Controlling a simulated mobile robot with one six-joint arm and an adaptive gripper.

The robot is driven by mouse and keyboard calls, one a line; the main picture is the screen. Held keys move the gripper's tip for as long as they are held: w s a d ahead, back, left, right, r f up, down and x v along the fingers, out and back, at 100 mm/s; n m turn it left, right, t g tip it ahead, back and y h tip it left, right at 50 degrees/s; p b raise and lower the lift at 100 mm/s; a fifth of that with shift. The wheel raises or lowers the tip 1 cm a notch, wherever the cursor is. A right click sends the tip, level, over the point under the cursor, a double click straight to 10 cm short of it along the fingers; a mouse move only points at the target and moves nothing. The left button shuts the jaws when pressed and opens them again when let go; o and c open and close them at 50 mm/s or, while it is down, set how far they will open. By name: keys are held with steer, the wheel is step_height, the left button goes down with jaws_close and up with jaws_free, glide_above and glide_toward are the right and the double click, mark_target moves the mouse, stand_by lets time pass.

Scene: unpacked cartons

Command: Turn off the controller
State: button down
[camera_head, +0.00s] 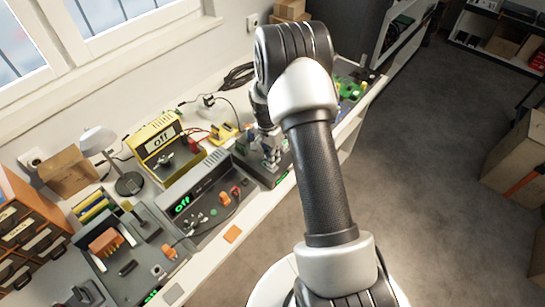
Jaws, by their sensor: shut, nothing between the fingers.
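My gripper (271,164) is shut and empty, pointing down over a dark grey device (283,172) on the bench. My gripper and arm hide much of that device. A green-lit strip shows at its front edge, too small to read. Behind, a yellow-framed device (158,134) also shows what looks like "off". I cannot tell which of these is the controller, nor whether my fingers touch anything.
The white bench (214,252) runs diagonally beside the wall. At its left stand a grey tray with an orange block (104,243), a lamp (98,140) and orange drawers (24,232). Cables lie behind. The grey floor (430,150) at right is open, with cartons (515,165) beyond.

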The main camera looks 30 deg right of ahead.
steer(key=shift+s+f, duration=0.25)
steer(key=shift+f, duration=0.15)
steer(key=shift+w+a+r, duration=0.1)
steer(key=shift+w+a, duration=0.15)
steer(key=shift+w, duration=0.5)
step_height(320, 180, up, 14)
steer(key=w+p, duration=0.1)
steer(key=p, duration=0.3)
steer(key=shift+w+a+p, duration=0.15)
steer(key=shift+a+p, duration=0.05)
steer(key=shift+p, duration=0.15)
steer(key=shift+r, duration=0.1)
